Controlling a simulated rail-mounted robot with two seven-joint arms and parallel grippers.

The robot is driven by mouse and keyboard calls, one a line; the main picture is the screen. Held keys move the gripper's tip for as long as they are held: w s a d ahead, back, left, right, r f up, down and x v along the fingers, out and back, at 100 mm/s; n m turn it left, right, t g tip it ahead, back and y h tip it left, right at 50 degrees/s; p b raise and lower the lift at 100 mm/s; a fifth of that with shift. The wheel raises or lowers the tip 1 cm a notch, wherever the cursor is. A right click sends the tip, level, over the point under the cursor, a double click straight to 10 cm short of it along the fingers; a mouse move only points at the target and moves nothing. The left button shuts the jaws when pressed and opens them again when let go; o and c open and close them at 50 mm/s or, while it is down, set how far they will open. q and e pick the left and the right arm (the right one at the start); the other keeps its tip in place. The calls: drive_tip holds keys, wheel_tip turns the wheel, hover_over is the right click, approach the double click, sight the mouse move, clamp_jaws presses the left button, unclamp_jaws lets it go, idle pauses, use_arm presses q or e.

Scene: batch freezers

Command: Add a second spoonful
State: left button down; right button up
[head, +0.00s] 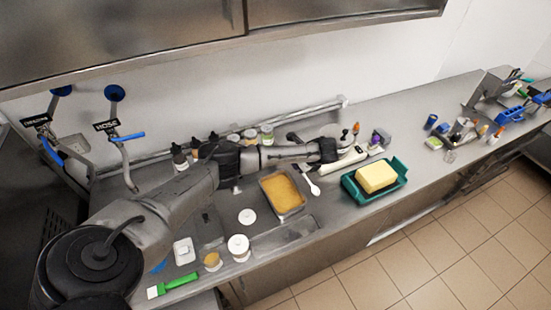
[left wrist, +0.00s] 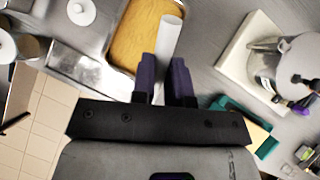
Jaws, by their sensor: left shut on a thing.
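My left gripper (left wrist: 165,72) is shut on a white, rod-like thing (left wrist: 171,38), which looks like the spoon's handle; its far end is not clear. In the head view a white spoon (head: 314,189) shows just right of the metal pan (head: 300,208). The pan holds orange-brown grains (head: 281,191), also seen in the left wrist view (left wrist: 138,38). In the head view my left gripper (head: 328,150) is above the counter near the white scale (head: 343,162), its fingertips unclear. A metal pot (left wrist: 264,66) stands on the scale in the left wrist view. My right gripper is out of view.
White tubs (head: 238,247) and a green-handled brush (head: 175,284) lie at the front left. Bottles (head: 179,157) line the wall.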

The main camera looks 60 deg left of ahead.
use_arm(q)
drive_tip(key=s+a+f+m+t+y+b, duration=0.1)
drive_tip(key=s+a+f+m+t+y, duration=0.2)
drive_tip(key=a, duration=0.7)
wheel_tip(320, 180, down, 11)
drive_tip(key=m+h+b, duration=0.1)
drive_tip(key=b, duration=1)
drive_tip(key=shift+d+p, duration=0.55)
drive_tip(key=shift+d, duration=1.6)
drive_tip(key=a+r+h+p, duration=0.1)
drive_tip(key=a+r+h, duration=0.2)
drive_tip(key=a+h, duration=0.3)
drive_tip(key=shift+s+a+r+g+h+p, duration=0.25)
drive_tip(key=shift+a+r+g+h+p, duration=0.15)
drive_tip(key=shift+h, duration=0.2)
